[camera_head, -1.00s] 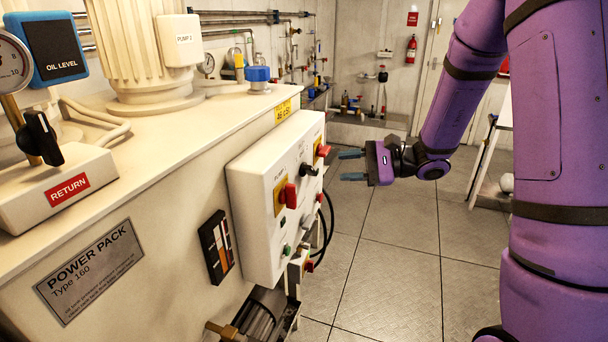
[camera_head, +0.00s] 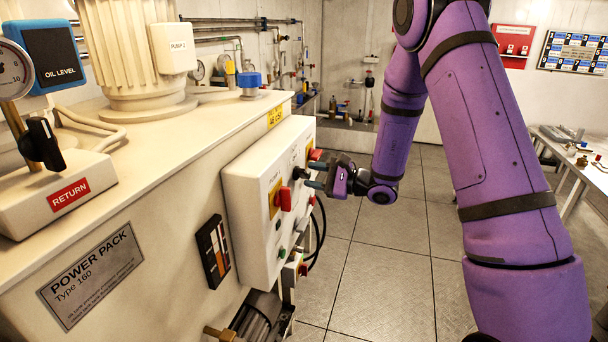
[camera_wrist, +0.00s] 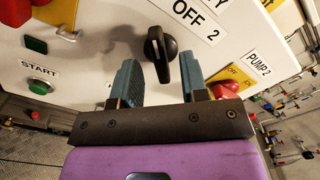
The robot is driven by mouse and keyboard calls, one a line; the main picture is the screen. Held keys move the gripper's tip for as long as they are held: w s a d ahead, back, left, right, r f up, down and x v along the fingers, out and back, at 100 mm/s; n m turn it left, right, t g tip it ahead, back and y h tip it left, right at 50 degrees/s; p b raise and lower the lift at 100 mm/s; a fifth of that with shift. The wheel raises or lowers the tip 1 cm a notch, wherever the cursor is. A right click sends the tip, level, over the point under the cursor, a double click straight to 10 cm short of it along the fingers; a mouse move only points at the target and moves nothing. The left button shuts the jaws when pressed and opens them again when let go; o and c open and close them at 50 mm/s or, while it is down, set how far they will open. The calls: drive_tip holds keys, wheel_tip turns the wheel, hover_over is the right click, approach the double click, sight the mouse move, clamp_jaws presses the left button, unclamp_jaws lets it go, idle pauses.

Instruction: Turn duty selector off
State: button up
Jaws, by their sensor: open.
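The duty selector is a black rotary knob (camera_wrist: 160,54) on the white control box, beside a partly cut-off label reading "OFF 2". Its bar runs roughly up and down in the wrist view. In the head view the knob (camera_head: 299,174) shows small on the box's front, and its setting cannot be read there. My gripper (camera_wrist: 162,72) is open, with one blue-grey finger on either side of the knob's lower end. In the head view my gripper (camera_head: 316,175) faces the box, its fingertips close to the knob. I cannot tell whether they touch it.
A red switch on a yellow plate (camera_head: 283,198) sits left of the knob, and another red switch (camera_head: 316,155) beyond it. The wrist view shows a green START button (camera_wrist: 40,85) and a PUMP 2 label (camera_wrist: 258,62). Black cables hang below the box. Floor to the right is clear.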

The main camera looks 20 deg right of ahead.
drive_tip(key=shift+x, duration=1.45)
clamp_jaws()
drive_tip(key=shift+m, duration=0.3)
drive_tip(key=m, duration=0.4)
drive_tip(key=shift+w+d, duration=0.1)
drive_tip(key=shift+m, duration=2)
